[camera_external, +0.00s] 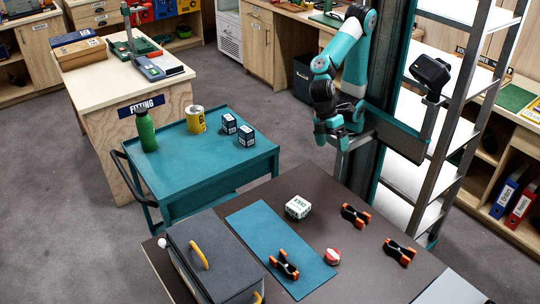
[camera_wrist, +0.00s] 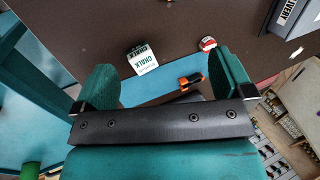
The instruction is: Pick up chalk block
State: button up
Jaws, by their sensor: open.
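The chalk block (camera_external: 298,207) is a small white block with green lettering on the dark table, at the far right edge of the teal mat (camera_external: 248,216). In the wrist view the chalk block (camera_wrist: 143,59) lies beyond and between my two fingers, nearer the left one. My gripper (camera_external: 340,138) hangs above and behind the table's far edge, well apart from the block. In the wrist view my gripper (camera_wrist: 165,80) is open with nothing between its fingers.
A red-and-white round item (camera_external: 332,256) and black-and-orange devices (camera_external: 284,264) lie on or near the mat. More such devices (camera_external: 356,215) are to the right. A grey case (camera_external: 215,262) stands at the left. A teal cart (camera_external: 200,168) holds a bottle, a can and two small boxes.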

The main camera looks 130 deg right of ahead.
jog(key=w+d+f+m, duration=0.1)
jog(key=w+d+m, duration=0.1)
jog(key=w+m, duration=0.55)
jog(key=m+p, duration=0.1)
jog(key=m, duration=0.8)
send_near(298, 203)
jog(key=shift+g, duration=0.3)
jog(key=x, duration=0.6)
jog(key=shift+w, duration=0.4)
jog(key=shift+x, duration=2.65)
jog(key=c, duration=1)
jog(key=shift+r, duration=0.1)
